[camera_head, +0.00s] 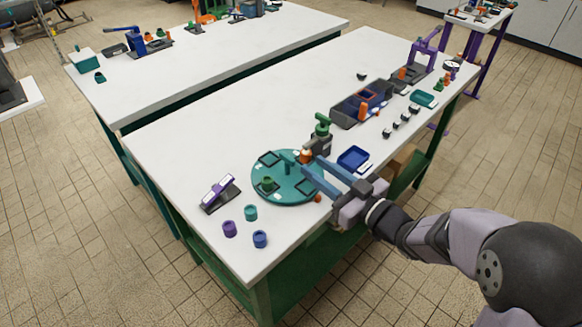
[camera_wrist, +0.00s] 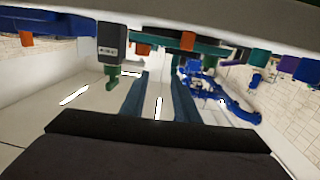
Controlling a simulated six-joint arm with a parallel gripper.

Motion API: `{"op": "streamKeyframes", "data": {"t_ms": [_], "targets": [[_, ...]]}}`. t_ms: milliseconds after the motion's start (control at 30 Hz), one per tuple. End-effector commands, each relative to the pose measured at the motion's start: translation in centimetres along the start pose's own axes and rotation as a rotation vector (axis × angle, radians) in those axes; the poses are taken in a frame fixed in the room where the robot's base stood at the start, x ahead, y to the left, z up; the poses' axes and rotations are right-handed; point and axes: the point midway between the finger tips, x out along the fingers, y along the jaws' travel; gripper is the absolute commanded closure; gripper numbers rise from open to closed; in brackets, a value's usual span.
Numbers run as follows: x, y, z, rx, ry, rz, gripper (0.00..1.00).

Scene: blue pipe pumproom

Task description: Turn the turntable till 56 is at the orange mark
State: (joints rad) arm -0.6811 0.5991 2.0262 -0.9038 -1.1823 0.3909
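The teal round turntable (camera_head: 263,196) sits near the table's front edge, with dark square pads, a green upright handle (camera_head: 288,158) and a green part (camera_head: 267,184) on it. In the wrist view it shows edge-on as a teal strip (camera_wrist: 208,48). No number is readable. A small orange piece (camera_head: 318,198) at its front rim may be the mark; I cannot tell. My gripper (camera_head: 312,165) reaches over the right side, its two blue fingers apart. The wrist view also shows the fingers (camera_wrist: 158,78) apart with nothing held. Whether they touch the turntable is unclear.
A dark block with a green top (camera_head: 321,140) stands close behind the turntable. A blue tray (camera_head: 353,158) lies right of it. A tilted display stand (camera_head: 219,193) is on the left. Purple (camera_head: 229,229), teal (camera_head: 250,212) and blue (camera_head: 260,239) cylinders stand in front. The table's back left is clear.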

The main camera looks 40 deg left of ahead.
Motion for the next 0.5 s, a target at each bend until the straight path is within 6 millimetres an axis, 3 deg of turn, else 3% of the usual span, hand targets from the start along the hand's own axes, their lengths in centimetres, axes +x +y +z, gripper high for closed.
{"op": "streamKeyframes", "data": {"t_ms": [133, 367, 500], "targets": [[0.8, -2.0, 0.1, 0.006, 0.043, -0.07, 0.72], [1.2, -2.3, -0.1, 0.007, 0.048, -0.078, 0.72], [2.5, -2.4, -0.2, 0.006, 0.049, -0.079, 0.72]]}}
